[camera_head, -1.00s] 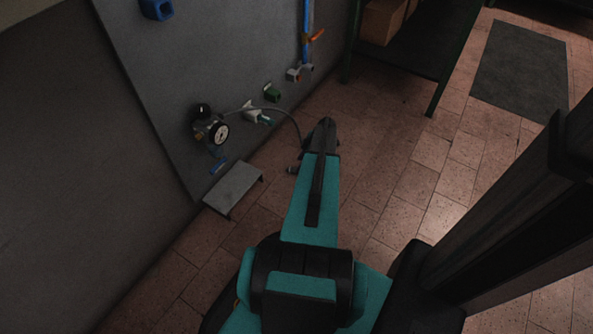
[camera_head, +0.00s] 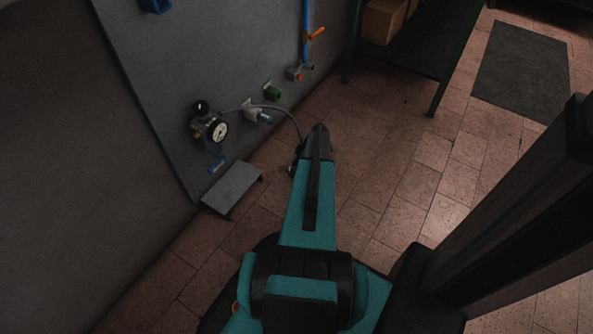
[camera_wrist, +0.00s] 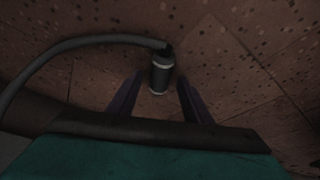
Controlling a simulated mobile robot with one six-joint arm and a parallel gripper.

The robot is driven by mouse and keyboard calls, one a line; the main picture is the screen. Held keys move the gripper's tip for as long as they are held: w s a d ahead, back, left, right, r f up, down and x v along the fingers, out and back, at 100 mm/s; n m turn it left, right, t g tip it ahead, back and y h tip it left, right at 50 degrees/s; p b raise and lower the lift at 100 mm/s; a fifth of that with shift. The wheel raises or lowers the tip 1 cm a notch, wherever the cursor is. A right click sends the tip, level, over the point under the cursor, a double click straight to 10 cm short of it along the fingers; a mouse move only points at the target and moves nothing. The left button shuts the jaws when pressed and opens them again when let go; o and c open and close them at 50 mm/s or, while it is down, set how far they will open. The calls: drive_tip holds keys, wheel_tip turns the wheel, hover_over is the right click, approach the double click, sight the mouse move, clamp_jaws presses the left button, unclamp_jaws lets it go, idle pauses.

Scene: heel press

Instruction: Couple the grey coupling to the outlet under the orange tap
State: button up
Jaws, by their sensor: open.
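The grey coupling (camera_wrist: 160,79) hangs on the end of a dark hose (camera_wrist: 85,43) and shows between my gripper's two dark fingers in the wrist view. My gripper (camera_wrist: 158,86) is open, with a gap on both sides of the coupling. I cannot tell how deep the coupling sits between the fingers. In the head view, my arm mostly hides the coupling and the gripper. The orange tap (camera_head: 316,34) is on a blue pipe on the wall panel, and a grey outlet fitting (camera_head: 294,73) is below it.
A pressure gauge (camera_head: 219,131), a pale fitting (camera_head: 256,113) and a green block (camera_head: 272,91) are on the wall panel. A low grey step (camera_head: 232,188) stands below them. A dark green bench (camera_head: 405,55) with a box stands behind.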

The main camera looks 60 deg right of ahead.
sight(291, 168)
drive_tip(key=c, duration=1.1)
drive_tip(key=shift+r, duration=0.1)
drive_tip(key=shift+r+p, duration=0.55)
drive_tip(key=shift+r, duration=0.35)
wheel_tip(291, 168, up, 2)
drive_tip(key=shift+r+p, duration=0.1)
drive_tip(key=shift+p, duration=0.5)
drive_tip(key=s+d+p, duration=0.1)
drive_tip(key=s, duration=0.4)
drive_tip(key=s+d+p, duration=0.1)
drive_tip(key=s, duration=0.4)
drive_tip(key=s+d+p, duration=0.1)
drive_tip(key=s+d, duration=0.1)
drive_tip(key=s, duration=0.2)
drive_tip(key=shift+s+r, duration=0.4)
drive_tip(key=shift+s+d+p, duration=0.15)
drive_tip(key=shift+s+p, duration=0.15)
drive_tip(key=shift+s, duration=0.15)
